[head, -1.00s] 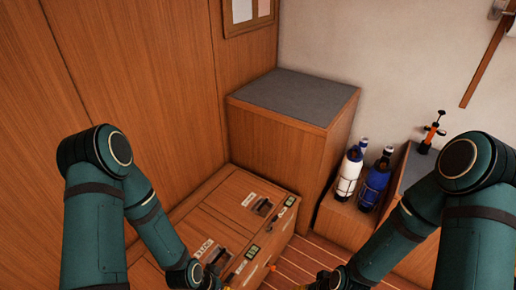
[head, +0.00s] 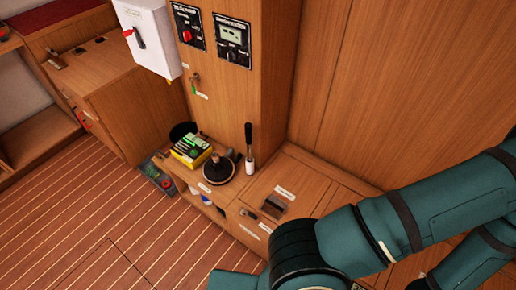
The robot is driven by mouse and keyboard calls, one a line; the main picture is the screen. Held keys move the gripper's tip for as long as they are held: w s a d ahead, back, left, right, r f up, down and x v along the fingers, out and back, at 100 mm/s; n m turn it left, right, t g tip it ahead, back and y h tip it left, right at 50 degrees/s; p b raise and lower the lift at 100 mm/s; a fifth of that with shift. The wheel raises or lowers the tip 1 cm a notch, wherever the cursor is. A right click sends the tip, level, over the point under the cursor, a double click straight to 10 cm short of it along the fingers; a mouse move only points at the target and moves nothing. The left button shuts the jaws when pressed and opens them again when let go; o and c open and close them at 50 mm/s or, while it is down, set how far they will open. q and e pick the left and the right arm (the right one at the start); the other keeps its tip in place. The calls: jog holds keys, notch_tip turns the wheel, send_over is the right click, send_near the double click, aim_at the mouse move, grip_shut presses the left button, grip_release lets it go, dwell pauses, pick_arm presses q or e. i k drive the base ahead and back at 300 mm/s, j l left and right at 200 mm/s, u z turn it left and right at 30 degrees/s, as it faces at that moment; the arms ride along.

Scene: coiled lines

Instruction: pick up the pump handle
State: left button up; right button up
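A slim upright stick with a black grip and a white lower part (head: 249,150) stands on the low wooden locker, against the corner of the tall wooden column. It looks like the pump handle, though I cannot be sure. Left of it is a round black fitting with a knob on top (head: 219,169), perhaps the pump. My teal arm links fill the lower right of the head view and hide part of the locker. Neither gripper is in view.
A yellow-and-green box (head: 191,150) sits left of the black fitting. The low locker (head: 300,186) has a dark latch. A white wall box (head: 150,38) and two dark panels are on or beside the column. The striped floor (head: 90,215) at left is clear.

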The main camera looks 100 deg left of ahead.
aim_at(247, 127)
jog(key=k+u, duration=0.25)
jog(key=k+l+u, duration=0.1)
jog(key=u, duration=2.7)
